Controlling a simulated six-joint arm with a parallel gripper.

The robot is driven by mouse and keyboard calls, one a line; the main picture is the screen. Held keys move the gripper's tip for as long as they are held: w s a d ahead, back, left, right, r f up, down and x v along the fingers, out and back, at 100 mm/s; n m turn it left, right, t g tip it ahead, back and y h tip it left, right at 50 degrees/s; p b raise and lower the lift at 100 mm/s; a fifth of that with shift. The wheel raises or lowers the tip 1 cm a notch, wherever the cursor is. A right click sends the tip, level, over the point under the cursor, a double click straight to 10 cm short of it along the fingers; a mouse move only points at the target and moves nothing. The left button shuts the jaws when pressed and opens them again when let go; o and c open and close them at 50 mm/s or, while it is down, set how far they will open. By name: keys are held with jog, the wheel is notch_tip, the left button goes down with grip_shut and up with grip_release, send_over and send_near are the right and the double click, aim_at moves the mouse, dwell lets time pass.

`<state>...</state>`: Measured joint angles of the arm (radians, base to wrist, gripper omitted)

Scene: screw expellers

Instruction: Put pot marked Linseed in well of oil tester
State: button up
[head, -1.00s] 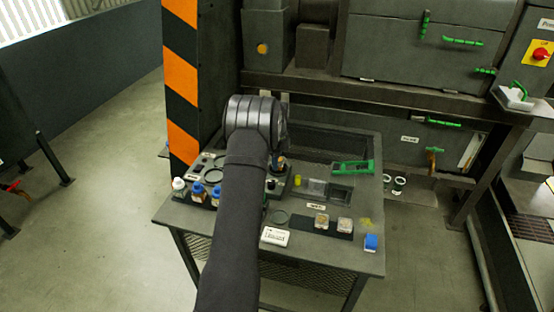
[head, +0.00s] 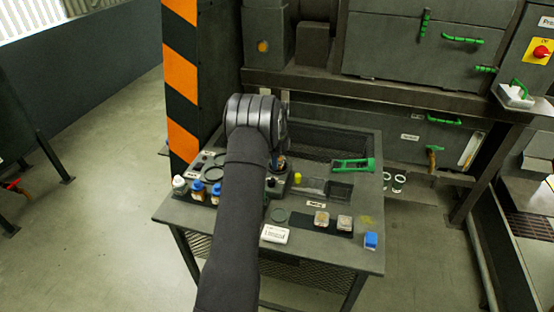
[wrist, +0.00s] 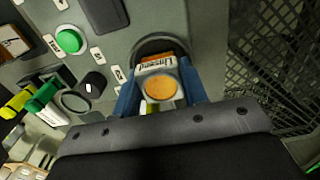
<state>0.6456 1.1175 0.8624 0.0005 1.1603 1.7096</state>
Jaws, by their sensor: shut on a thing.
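My gripper (wrist: 159,98) is shut on the pot marked Linseed (wrist: 160,88), with one blue finger on each side of it. The pot has a white label with dark lettering and a round amber top facing the wrist camera. Its far end overlaps the dark round well (wrist: 158,46) of the oil tester (wrist: 105,42); I cannot tell how deep it sits. In the head view my arm hides most of the oil tester (head: 205,166) and the gripper.
The tester's panel has a green button (wrist: 69,40) and a black knob (wrist: 92,83). On the bench (head: 345,257) stand blue-capped bottles (head: 198,188), two small square pots on a dark mat, a white card (head: 275,234) and a green-handled item (head: 353,165). A mesh (wrist: 268,60) borders the tester.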

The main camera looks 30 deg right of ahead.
dwell(0.4)
jog(key=o, duration=1.2)
jog(key=shift+o, duration=0.6)
jog(key=shift+f, duration=0.1)
jog(key=o, duration=0.3)
jog(key=shift+r, duration=4.55)
